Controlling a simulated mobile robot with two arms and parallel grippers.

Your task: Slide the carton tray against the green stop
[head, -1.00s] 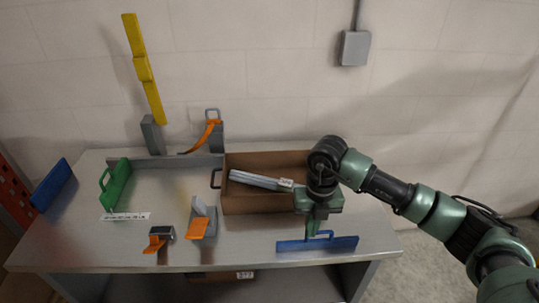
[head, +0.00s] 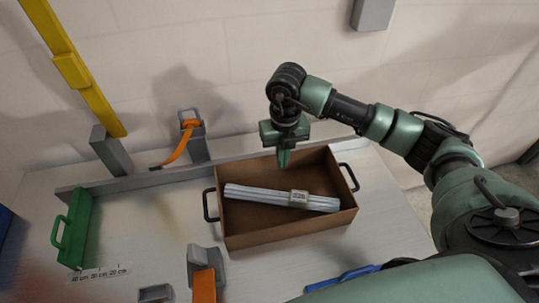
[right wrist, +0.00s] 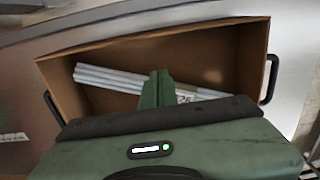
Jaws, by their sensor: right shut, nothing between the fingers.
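The carton tray (head: 290,232) is an open brown box with a dark handle at each end. It stands on the metal table and holds a bundle of grey-white rods with a label (head: 265,196). The green stop (head: 74,230) stands upright at the left of the table, with a clear gap between it and the tray. My right gripper (head: 284,160) is shut and empty, pointing down at the tray's back side. In the right wrist view its fingers (right wrist: 157,88) show against the tray (right wrist: 215,45), hiding part of the rods. I cannot tell whether they touch. My left gripper is out of view.
A low grey rail (head: 140,180) runs along the back. Grey posts with orange levers stand behind the rail (head: 190,140) and at the front (head: 203,275). A blue bar (head: 342,277) lies at the front right. A printed scale (head: 100,273) lies by the stop.

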